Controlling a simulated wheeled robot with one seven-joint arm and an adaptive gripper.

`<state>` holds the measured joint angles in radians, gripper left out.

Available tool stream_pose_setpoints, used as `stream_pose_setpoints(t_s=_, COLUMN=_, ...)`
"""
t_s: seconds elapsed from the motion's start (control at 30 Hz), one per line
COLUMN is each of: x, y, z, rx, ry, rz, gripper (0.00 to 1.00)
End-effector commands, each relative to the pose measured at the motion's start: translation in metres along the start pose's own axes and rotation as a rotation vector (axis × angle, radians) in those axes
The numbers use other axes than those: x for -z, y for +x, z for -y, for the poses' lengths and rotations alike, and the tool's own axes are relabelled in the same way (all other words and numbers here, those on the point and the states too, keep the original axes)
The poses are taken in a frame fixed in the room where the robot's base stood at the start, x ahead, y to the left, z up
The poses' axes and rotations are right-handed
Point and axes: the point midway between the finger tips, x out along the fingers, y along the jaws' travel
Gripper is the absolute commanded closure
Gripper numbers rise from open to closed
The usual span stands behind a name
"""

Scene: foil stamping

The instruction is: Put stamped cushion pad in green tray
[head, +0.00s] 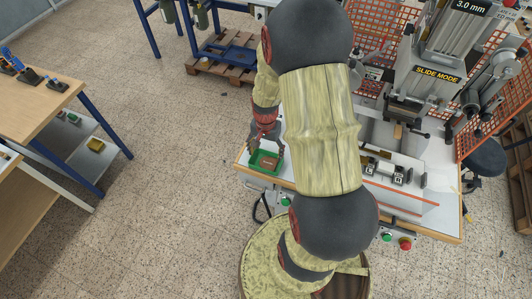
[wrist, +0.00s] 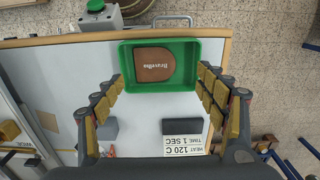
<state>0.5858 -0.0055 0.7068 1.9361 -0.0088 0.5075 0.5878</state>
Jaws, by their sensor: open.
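The stamped cushion pad (wrist: 154,65) is a brown piece with light lettering. It lies flat inside the green tray (wrist: 194,90), near the tray's far wall in the wrist view. The head view also shows the green tray (head: 254,167) at the left end of the machine table, with the brown pad (head: 266,163) in it. My gripper (wrist: 160,80) is open and empty, its two fingers spread to either side of the tray's near part. In the head view my gripper (head: 267,146) is just above the tray, partly hidden by my arm.
The stamping machine (head: 425,85) stands on the right of the table, with an orange mesh guard (head: 495,105). A grey block (wrist: 107,129), a dark block (wrist: 182,127) and a heat label (wrist: 184,146) lie near the tray. A green button box (wrist: 98,15) is beyond the table edge.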

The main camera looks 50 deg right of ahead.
Motion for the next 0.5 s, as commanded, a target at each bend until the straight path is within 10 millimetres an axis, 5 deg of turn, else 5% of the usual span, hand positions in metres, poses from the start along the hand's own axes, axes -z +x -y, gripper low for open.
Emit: stream_pose_setpoints(t_s=0.5, x=0.001, y=-0.095, z=0.001, rx=0.002, ry=0.0, rz=-0.002, gripper=0.27)
